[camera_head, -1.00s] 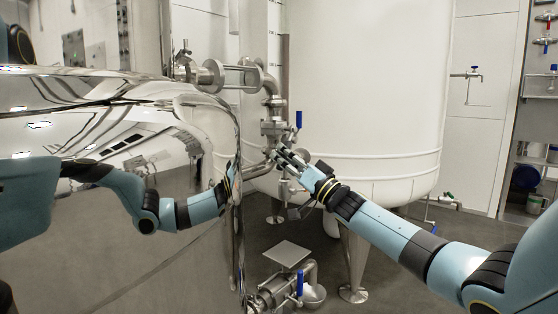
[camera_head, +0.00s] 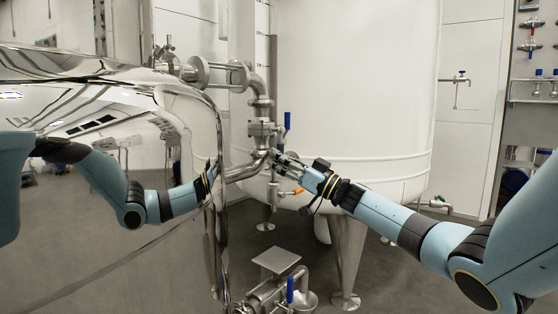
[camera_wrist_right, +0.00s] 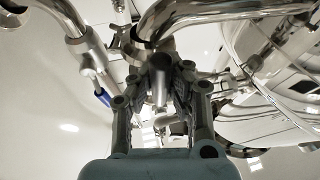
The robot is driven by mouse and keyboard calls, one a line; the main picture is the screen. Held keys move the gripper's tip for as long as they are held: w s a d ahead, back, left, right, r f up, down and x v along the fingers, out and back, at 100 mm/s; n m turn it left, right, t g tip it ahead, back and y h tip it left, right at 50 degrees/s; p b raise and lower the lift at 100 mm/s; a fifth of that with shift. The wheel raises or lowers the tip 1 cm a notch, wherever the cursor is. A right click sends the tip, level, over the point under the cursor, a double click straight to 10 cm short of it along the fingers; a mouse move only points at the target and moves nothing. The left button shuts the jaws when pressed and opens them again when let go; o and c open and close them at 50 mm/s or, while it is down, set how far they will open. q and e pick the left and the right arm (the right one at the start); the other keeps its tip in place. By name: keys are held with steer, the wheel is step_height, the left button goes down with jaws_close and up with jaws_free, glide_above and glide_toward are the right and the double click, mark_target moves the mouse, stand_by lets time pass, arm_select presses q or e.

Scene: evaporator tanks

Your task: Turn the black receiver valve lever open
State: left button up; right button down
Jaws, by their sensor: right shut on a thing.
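My right gripper (camera_head: 279,159) is at the pipework in front of the white tank, just below a valve with a blue lever. In the right wrist view its two fingers (camera_wrist_right: 161,98) close around a dark, rounded bar (camera_wrist_right: 160,72), which looks like the black valve lever. In the head view the fingers mostly hide this lever, so its angle cannot be read. My left gripper does not show.
The polished tank (camera_head: 120,240) fills the left, close to the gripper. The white tank (camera_head: 355,80) stands behind. A blue lever (camera_head: 287,121) is above the gripper, an orange handle (camera_head: 297,191) below it. A pump with another blue lever (camera_head: 290,289) is near the floor.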

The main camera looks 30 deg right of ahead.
steer(key=shift+d+f, duration=0.1)
steer(key=shift+d, duration=0.2)
steer(key=c, duration=1.2)
jaws_free()
steer(key=shift+d, duration=0.15)
steer(key=shift+c, duration=0.2)
steer(key=v, duration=1.2)
